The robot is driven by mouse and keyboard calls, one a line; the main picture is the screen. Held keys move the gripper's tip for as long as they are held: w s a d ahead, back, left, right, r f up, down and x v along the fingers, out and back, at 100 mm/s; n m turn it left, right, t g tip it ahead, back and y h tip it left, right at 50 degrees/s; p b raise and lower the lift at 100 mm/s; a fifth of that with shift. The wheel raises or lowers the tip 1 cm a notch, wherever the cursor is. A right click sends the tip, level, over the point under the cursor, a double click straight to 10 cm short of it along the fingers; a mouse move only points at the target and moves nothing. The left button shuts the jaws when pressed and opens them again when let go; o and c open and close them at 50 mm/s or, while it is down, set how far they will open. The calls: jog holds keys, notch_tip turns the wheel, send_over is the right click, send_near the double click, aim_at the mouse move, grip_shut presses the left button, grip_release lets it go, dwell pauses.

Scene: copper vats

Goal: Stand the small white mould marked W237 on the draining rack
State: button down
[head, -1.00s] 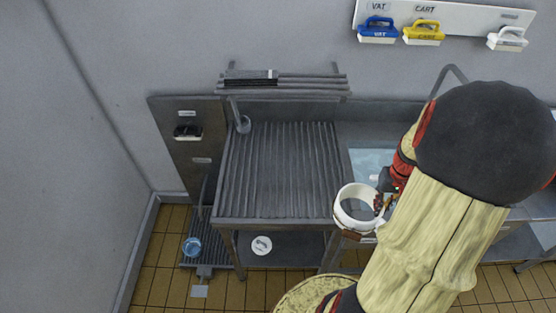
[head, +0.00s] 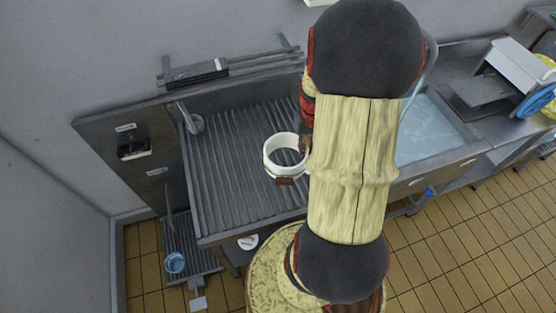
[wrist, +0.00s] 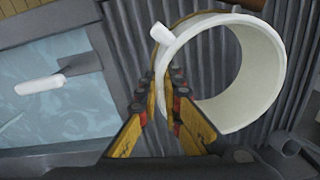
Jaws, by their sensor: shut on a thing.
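The small white mould (wrist: 262,68) is an open ring with a thick wall and a short white tab on its rim. My gripper (wrist: 168,92) is shut on one side of its wall. In the head view the mould (head: 271,160) appears over the right part of the ribbed grey draining rack (head: 232,165). It looks held above the ribs, though the gap is hard to judge. The mark W237 cannot be read. My gripper is mostly hidden behind my arm in the head view.
A water-filled sink (head: 428,130) adjoins the rack on the right. A slatted shelf (head: 240,65) with a dark box runs along the wall behind. A tap or hose fitting (head: 192,122) stands at the rack's back left. The rack's left and middle are bare.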

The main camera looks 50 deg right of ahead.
jog(key=w+a+f, duration=0.1)
jog(key=w+f, duration=0.1)
jog(key=w+a+f, duration=0.1)
jog(key=w+f, duration=0.1)
jog(key=w+a+f+b, duration=0.1)
jog(key=w+f, duration=0.1)
jog(key=shift+w+a+f, duration=0.2)
jog(key=shift+f, duration=0.2)
jog(key=shift+w+f+b, duration=0.2)
jog(key=shift+f+b, duration=0.1)
jog(key=shift+f, duration=1.35)
jog(key=shift+f, duration=0.1)
jog(key=shift+f, duration=0.15)
jog(key=c, duration=2)
grip_release()
